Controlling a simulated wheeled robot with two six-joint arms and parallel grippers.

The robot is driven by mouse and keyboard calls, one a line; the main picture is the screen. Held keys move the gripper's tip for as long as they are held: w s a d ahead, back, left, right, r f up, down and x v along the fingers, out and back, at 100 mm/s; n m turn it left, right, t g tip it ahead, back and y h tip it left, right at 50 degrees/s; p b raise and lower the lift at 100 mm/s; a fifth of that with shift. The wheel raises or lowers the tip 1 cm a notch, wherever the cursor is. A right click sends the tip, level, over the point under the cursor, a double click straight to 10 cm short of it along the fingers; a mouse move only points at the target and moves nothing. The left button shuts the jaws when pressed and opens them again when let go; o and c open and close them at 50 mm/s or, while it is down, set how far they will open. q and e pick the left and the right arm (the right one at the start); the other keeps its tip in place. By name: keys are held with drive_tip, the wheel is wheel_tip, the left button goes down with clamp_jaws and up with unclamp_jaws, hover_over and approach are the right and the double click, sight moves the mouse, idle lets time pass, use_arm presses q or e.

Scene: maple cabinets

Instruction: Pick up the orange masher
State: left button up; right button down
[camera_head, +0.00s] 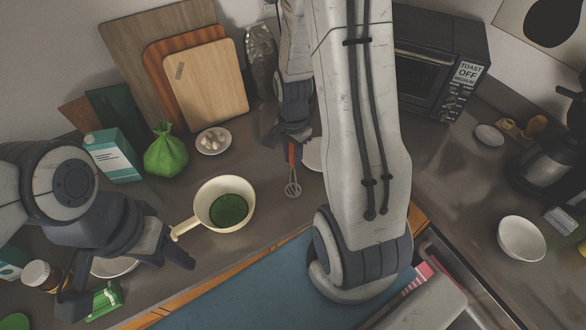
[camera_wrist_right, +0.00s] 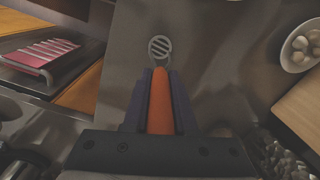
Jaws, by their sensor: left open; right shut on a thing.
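The orange masher has an orange handle and a grey slotted head (camera_head: 293,189). In the head view it is near the middle of the counter, with its handle running up to my right gripper (camera_head: 292,137). In the right wrist view the orange handle (camera_wrist_right: 161,103) lies between the two fingers of my right gripper (camera_wrist_right: 160,85), which is shut on it. The slotted head sticks out past the fingertips. I cannot tell whether the masher touches the counter. My left gripper (camera_head: 128,272) is open and empty over the counter at the lower left.
A cream pan (camera_head: 241,190) with green contents stands left of the masher. A small plate (camera_head: 214,141) with pale pieces, a green bag (camera_head: 166,150) and cutting boards (camera_head: 205,85) are behind it. A toaster oven (camera_head: 437,60) and a white bowl (camera_head: 521,238) are at right.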

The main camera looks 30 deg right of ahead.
drive_tip(key=shift+r, duration=0.1)
drive_tip(key=shift+r+b, duration=0.3)
drive_tip(key=shift+r, duration=0.2)
wheel_tip(320, 180, up, 3)
drive_tip(key=shift+r+b, duration=0.1)
drive_tip(key=shift+b, duration=0.45)
drive_tip(key=s+d+r+b, duration=0.1)
drive_tip(key=s+r+b, duration=0.1)
drive_tip(key=s+r, duration=0.4)
drive_tip(key=s, duration=0.5)
drive_tip(key=shift+s+d+r, duration=0.3)
drive_tip(key=shift+f, duration=0.1)
